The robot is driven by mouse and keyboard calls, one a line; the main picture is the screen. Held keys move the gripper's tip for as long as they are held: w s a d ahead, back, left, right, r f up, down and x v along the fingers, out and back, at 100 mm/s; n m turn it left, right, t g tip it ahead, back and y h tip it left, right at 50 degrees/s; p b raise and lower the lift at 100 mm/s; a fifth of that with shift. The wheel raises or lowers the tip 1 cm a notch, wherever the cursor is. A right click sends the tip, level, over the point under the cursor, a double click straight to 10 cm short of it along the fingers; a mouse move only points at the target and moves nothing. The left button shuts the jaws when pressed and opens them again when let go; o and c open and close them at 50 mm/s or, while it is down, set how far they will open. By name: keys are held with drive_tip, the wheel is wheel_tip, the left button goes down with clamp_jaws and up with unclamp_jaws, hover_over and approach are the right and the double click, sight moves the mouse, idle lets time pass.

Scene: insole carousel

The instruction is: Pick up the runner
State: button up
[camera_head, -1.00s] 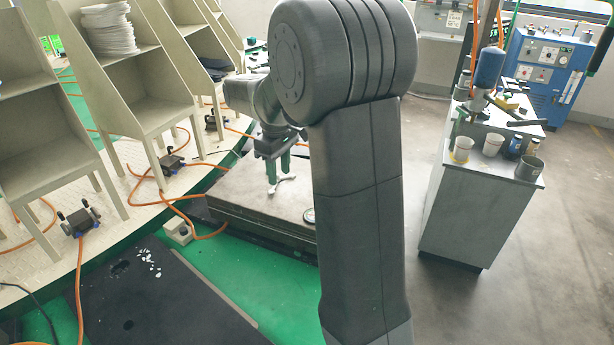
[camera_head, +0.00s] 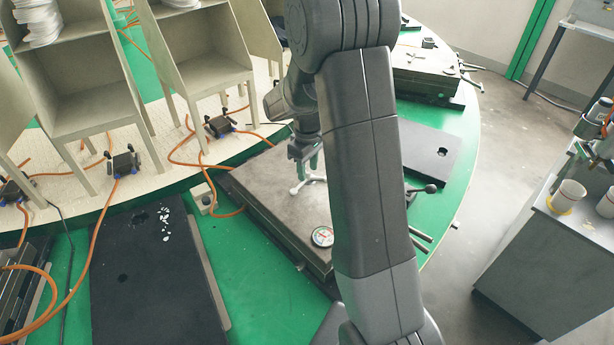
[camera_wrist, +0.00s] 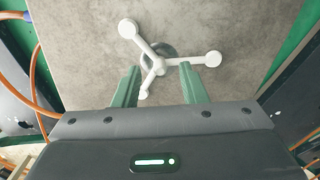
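In the wrist view the hub and a short arm lie between the fingertips, with no contact visible. In the head view my gripper (camera_head: 304,160) is just over the runner, partly beside my arm.
A round dial gauge (camera_head: 322,236) sits near the slab's front edge. Orange hoses (camera_head: 205,165) run along the slab's left side. A black plate (camera_head: 150,270) lies on the green carousel to the left. A grey cabinet with cups (camera_head: 565,193) stands at right.

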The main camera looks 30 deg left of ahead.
drive_tip(key=shift+f, duration=0.4)
drive_tip(key=shift+c, duration=0.2)
clamp_jaws()
